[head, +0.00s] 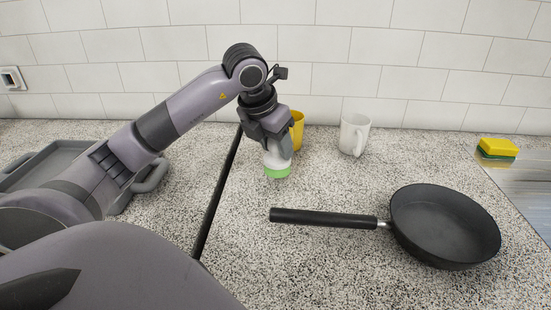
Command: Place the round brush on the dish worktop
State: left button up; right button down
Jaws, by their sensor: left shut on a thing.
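The round brush (277,163), white with a green underside, is upright below my left gripper (275,140). The gripper points down and is shut on the brush's upper part, which its fingers partly hide. The brush is over the speckled dish worktop (330,185), just right of the dark gap between two counter sections. I cannot tell whether its green underside touches the surface. My right gripper is not in view.
A yellow mug (297,130) stands close behind the brush, and a white mug (354,134) stands to its right. A black frying pan (445,225) lies in front at right, handle pointing left. A yellow-green sponge (497,149) is at far right. A grey tray (50,165) lies left.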

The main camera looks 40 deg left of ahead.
aim_at(275, 158)
pick_arm(q)
jog(key=shift+f, duration=1.75)
jog(key=shift+f, duration=0.15)
jog(key=o, duration=0.9)
jog(key=shift+o, duration=0.2)
jog(key=v, duration=1.2)
